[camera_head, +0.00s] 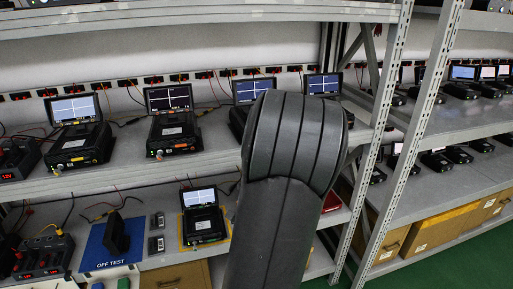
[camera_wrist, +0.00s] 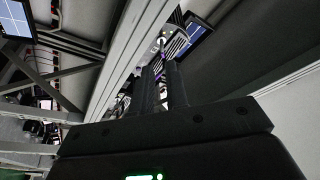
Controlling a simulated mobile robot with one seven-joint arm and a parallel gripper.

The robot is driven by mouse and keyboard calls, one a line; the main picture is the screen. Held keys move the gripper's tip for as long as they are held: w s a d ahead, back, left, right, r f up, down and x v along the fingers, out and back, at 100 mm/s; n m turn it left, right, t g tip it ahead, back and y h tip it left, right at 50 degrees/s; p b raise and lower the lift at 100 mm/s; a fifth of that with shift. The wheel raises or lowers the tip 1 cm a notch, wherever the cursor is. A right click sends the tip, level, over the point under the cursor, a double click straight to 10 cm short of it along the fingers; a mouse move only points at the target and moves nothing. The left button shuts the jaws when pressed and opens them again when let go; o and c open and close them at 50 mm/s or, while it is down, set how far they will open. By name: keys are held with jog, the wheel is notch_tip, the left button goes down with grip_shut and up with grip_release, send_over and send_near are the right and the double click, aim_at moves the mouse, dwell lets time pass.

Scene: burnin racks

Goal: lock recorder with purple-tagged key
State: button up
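In the wrist view my gripper (camera_wrist: 162,68) points at a recorder (camera_wrist: 178,43) with a lit blue screen (camera_wrist: 196,36). A small purple piece, seemingly the purple-tagged key (camera_wrist: 158,68), shows between the two fingertips. The gap between the fingers is narrow, and they appear shut on it. The tip of the key and the recorder's lock are too small to make out. In the head view my arm hides the gripper, the key and part of the upper shelf. Recorders with lit screens stand beside the arm, at left (camera_head: 172,132) and right (camera_head: 323,84).
The upper shelf (camera_head: 125,178) carries another recorder (camera_head: 80,143) and cables. Below are a smaller recorder (camera_head: 203,224) on a yellow mat and a blue mat marked "OFF TEST" (camera_head: 92,257).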

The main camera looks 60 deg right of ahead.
jog(key=w+d+r+m, duration=0.1)
jog(key=w+d+r, duration=0.2)
jog(key=d, duration=0.6)
jog(key=shift+w+r+h, duration=0.2)
jog(key=shift+w+h, duration=0.2)
jog(key=shift+w, duration=0.2)
jog(key=shift+c, duration=0.2)
grip_shut()
